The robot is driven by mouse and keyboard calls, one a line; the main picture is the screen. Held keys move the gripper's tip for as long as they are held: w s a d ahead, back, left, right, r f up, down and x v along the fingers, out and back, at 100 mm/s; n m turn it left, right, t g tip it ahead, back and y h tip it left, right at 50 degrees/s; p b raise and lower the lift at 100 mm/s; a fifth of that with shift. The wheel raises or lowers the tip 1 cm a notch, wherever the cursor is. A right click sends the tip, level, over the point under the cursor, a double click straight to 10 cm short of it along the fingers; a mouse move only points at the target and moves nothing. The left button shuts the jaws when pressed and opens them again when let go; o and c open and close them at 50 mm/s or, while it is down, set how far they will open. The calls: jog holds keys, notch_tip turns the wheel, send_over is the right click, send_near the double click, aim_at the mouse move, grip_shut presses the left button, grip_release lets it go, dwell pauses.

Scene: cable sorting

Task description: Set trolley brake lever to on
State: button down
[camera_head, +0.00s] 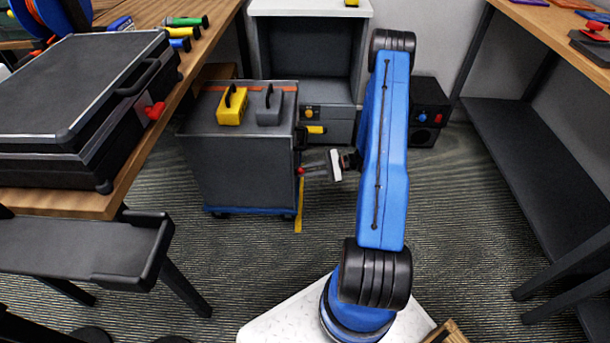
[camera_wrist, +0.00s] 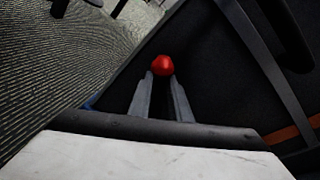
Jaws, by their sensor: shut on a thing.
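The grey trolley (camera_head: 240,165) with a blue base stands left of my arm in the head view. Its brake lever ends in a red knob (camera_head: 300,171) at the trolley's right side. The knob also shows in the wrist view (camera_wrist: 162,65), just beyond my fingertips. My gripper (camera_head: 307,170) reaches left to the lever; its fingers (camera_wrist: 161,80) are shut on the lever around or just behind the knob. The fingers and the dark background hide most of the lever, so its setting cannot be read.
A yellow case (camera_head: 231,115) and a grey case (camera_head: 269,117) sit on the trolley top. A grey cabinet (camera_head: 312,10) stands behind. A wooden bench (camera_head: 165,105) is at left, a dark shelf (camera_head: 510,130) at right. Floor between trolley and shelf is partly clear.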

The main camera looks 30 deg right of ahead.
jog(key=shift+w+d+r+m+y, duration=0.3)
jog(key=shift+w+m, duration=0.2)
jog(key=shift+m, duration=0.55)
jog(key=shift+w+d+r+m+y, duration=0.1)
jog(key=shift+w+d+m+y, duration=0.3)
jog(key=shift+m, duration=0.7)
jog(key=shift+w+d+r+m+y, duration=0.1)
jog(key=shift+w+d+r+m, duration=0.2)
jog(key=shift+w+m, duration=0.55)
jog(key=shift+s+f+m, duration=0.1)
jog(key=shift+s+m, duration=0.05)
jog(key=shift+m, duration=0.15)
jog(key=c, duration=1.7)
grip_release()
jog(key=shift+o, duration=0.2)
jog(key=v, duration=1.7)
jog(key=shift+d, duration=0.35)
